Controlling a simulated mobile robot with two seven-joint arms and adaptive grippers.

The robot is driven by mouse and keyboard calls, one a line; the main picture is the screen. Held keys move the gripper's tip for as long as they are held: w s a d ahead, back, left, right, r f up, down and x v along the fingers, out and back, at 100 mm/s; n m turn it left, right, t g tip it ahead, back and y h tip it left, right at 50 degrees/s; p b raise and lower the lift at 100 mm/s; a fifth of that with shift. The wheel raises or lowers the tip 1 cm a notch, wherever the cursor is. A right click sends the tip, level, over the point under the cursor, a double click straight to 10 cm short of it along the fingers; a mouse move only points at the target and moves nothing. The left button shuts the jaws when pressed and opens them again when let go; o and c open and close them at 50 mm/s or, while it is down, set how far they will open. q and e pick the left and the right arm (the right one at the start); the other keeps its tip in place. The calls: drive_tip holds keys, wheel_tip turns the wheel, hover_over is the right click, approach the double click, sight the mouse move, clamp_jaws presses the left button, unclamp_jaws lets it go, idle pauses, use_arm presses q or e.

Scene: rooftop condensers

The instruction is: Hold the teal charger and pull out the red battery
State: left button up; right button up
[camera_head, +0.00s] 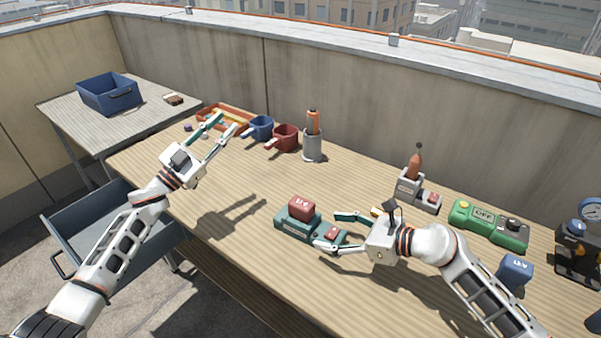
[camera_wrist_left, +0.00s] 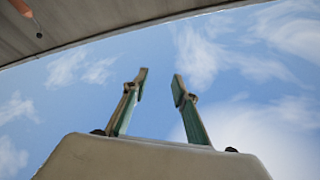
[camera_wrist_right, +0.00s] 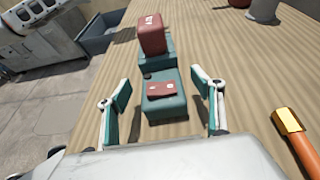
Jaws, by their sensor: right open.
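The teal charger (camera_head: 290,226) sits on the wooden table in the middle of the head view. The red battery (camera_head: 301,208) stands upright in its left part. In the right wrist view the charger (camera_wrist_right: 165,101) lies ahead, with the battery (camera_wrist_right: 151,34) at its far end. My right gripper (camera_head: 327,231) is open, its fingers on either side of the charger's near end. In the right wrist view the gripper (camera_wrist_right: 161,90) shows gaps between fingers and charger. My left gripper (camera_head: 226,122) is open and empty, raised above the table's left part; the left wrist view (camera_wrist_left: 160,82) shows sky between its fingers.
A green charger (camera_head: 487,222) and a blue battery (camera_head: 515,272) are at right. The table's front left is clear.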

sight(315, 228)
use_arm(q)
drive_tip(key=s+d+r+m+g+h, duration=0.1)
drive_tip(key=s+d+m+g+h, duration=0.25)
drive_tip(key=d, duration=0.55)
drive_tip(key=s+d+r+m+g, duration=0.2)
drive_tip(key=d+m+g, duration=0.3)
drive_tip(key=d+g, duration=0.25)
drive_tip(key=s+d+r+m+g+h, duration=0.1)
drive_tip(key=s+d+m+g+h, duration=0.25)
drive_tip(key=d, duration=0.65)
drive_tip(key=s+d+f+m+g+y, duration=0.6)
drive_tip(key=s+d+m+y, duration=0.1)
drive_tip(key=s+y, duration=0.15)
drive_tip(key=w+a+f+t+y, duration=0.1)
drive_tip(key=a+y, duration=0.3)
drive_tip(key=w+a+t+y, duration=0.1)
drive_tip(key=w+a+y, duration=0.1)
drive_tip(key=a+y, duration=0.1)
drive_tip(key=w+a+f+t+y, duration=0.1)
drive_tip(key=a+y, duration=0.3)
drive_tip(key=y, duration=0.1)
drive_tip(key=shift+w+a+f, duration=0.35)
drive_tip(key=shift+w+a+r+y, duration=0.1)
drive_tip(key=shift+a+y, duration=0.15)
drive_tip(key=shift+a, duration=0.05)
use_arm(e)
drive_tip(key=shift+a, duration=0.15)
drive_tip(key=shift+w+a+f, duration=0.15)
drive_tip(key=shift+a, duration=0.1)
drive_tip(key=shift+x, duration=3.45)
